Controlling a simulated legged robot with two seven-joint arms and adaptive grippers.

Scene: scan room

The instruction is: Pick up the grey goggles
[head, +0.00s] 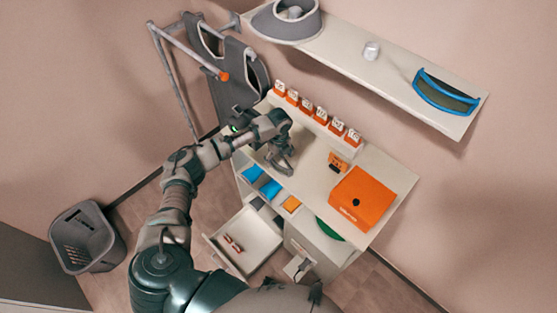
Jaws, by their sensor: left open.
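Eyewear with a bright blue frame and a dark grey lens (445,92) lies at the right end of the wall shelf in the head view. A grey rounded piece (287,22) with a pale part inside sits at the shelf's left end; I cannot tell whether it is the grey goggles. My left gripper (281,160) is open and low over the left part of the desk, well below and apart from both. I see nothing between its fingers. My right gripper is not in view.
The desk (318,177) bears a row of orange-and-white blocks (320,115), a small orange item (338,161) and an orange box (361,198). A drawer (262,238) stands open below. A grey bin (86,238) is at left.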

